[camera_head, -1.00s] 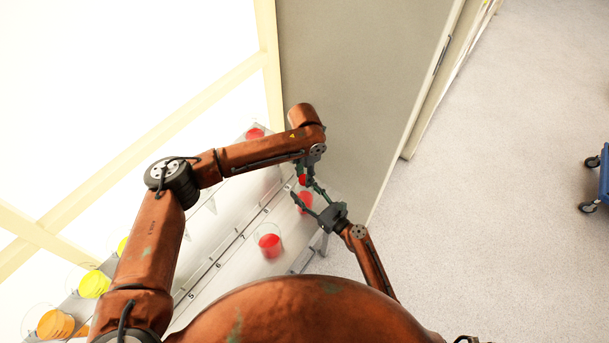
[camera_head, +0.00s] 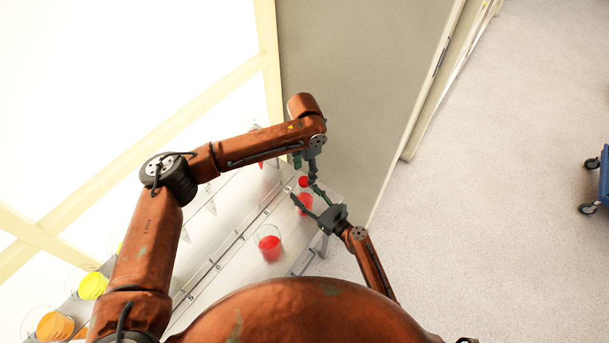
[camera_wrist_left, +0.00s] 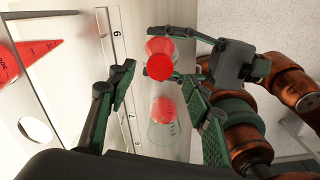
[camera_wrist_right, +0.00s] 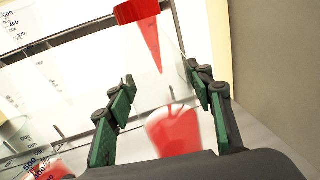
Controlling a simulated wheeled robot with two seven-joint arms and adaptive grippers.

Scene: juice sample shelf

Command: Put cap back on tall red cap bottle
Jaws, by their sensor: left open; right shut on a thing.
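The tall red cap bottle (camera_head: 303,202) stands on the shelf, partly hidden by my right gripper (camera_head: 308,194), whose fingers are around its body. The red cap (camera_head: 303,181) shows at the bottle's top end; whether it is fully seated cannot be told. In the left wrist view the cap (camera_wrist_left: 159,67) lies between the spread fingers of my left gripper (camera_wrist_left: 157,110), apart from both. The left gripper (camera_head: 305,160) is open and empty, just above the cap in the head view. In the right wrist view a blurred red body (camera_wrist_right: 175,130) shows between the right fingers (camera_wrist_right: 163,90).
A beaker of red liquid (camera_head: 268,243) stands on the shelf (camera_head: 225,262) near the bottle. Yellow (camera_head: 92,286) and orange (camera_head: 55,326) beakers stand further left. Pointed red vessels (camera_wrist_right: 143,35) hang behind. A grey wall panel (camera_head: 350,80) is close beyond the grippers.

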